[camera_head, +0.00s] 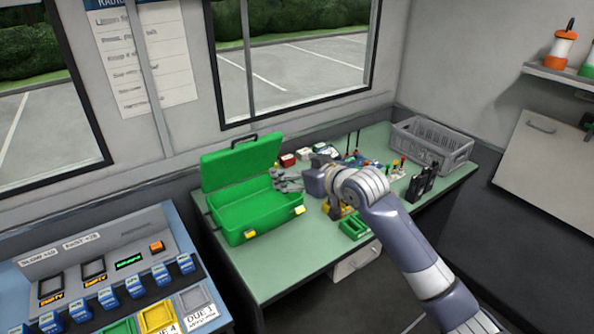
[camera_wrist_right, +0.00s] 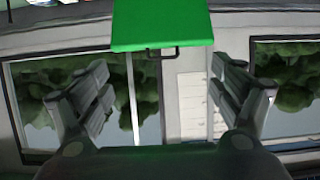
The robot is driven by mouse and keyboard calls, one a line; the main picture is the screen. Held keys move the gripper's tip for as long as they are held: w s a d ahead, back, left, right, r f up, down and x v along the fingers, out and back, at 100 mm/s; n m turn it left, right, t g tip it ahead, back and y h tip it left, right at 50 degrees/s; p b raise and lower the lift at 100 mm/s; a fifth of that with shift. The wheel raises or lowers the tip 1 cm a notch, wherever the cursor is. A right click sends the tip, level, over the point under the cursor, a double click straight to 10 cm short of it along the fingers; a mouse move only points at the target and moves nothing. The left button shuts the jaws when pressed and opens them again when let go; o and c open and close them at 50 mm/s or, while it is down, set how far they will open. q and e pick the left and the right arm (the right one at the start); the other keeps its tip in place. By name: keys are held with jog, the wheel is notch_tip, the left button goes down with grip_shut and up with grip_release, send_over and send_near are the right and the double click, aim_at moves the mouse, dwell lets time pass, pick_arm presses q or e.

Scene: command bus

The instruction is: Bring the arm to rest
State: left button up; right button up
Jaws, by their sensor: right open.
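My right arm (camera_head: 405,235) reaches in from the lower right over the green table (camera_head: 305,258). My right gripper (camera_head: 280,180) is at the right side of the open green case (camera_head: 255,207), by its lid and above its rim; I cannot tell whether it touches the case. In the right wrist view the two fingers of this gripper (camera_wrist_right: 163,85) are spread wide with nothing between them. The case's green lid (camera_wrist_right: 162,22) shows beyond them, with the windows and wall upside down. My left gripper is not in view.
A grey crate (camera_head: 432,141) stands at the table's back right. Black radios (camera_head: 421,183), a small green tray (camera_head: 354,227) and several small items lie near the arm. A blue console (camera_head: 110,268) is at lower left. The table's front left is clear.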

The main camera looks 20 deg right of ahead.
jog(key=shift+s, duration=0.1)
jog(key=s+a+f+g, duration=0.2)
jog(key=s+f, duration=0.7)
jog(key=f, duration=0.2)
jog(key=s+d+f+m+g+h, duration=0.15)
jog(key=s+f, duration=0.35)
jog(key=s, duration=0.6)
jog(key=s+d+f+g+h, duration=0.1)
jog(key=s+d+f+g, duration=0.2)
jog(key=s, duration=0.9)
jog(key=s+d+f+m+g+h, duration=0.1)
jog(key=s+f+g+h, duration=0.15)
jog(key=s+f, duration=0.6)
jog(key=s+f+g+b, duration=0.1)
jog(key=s+f+b, duration=0.15)
jog(key=f, duration=2.15)
jog(key=s+d+f+g, duration=0.1)
jog(key=s+d+f, duration=0.2)
jog(key=s+f, duration=1.5)
jog(key=shift+f+n+g+b, duration=0.4)
jog(key=shift+f+n+b, duration=0.05)
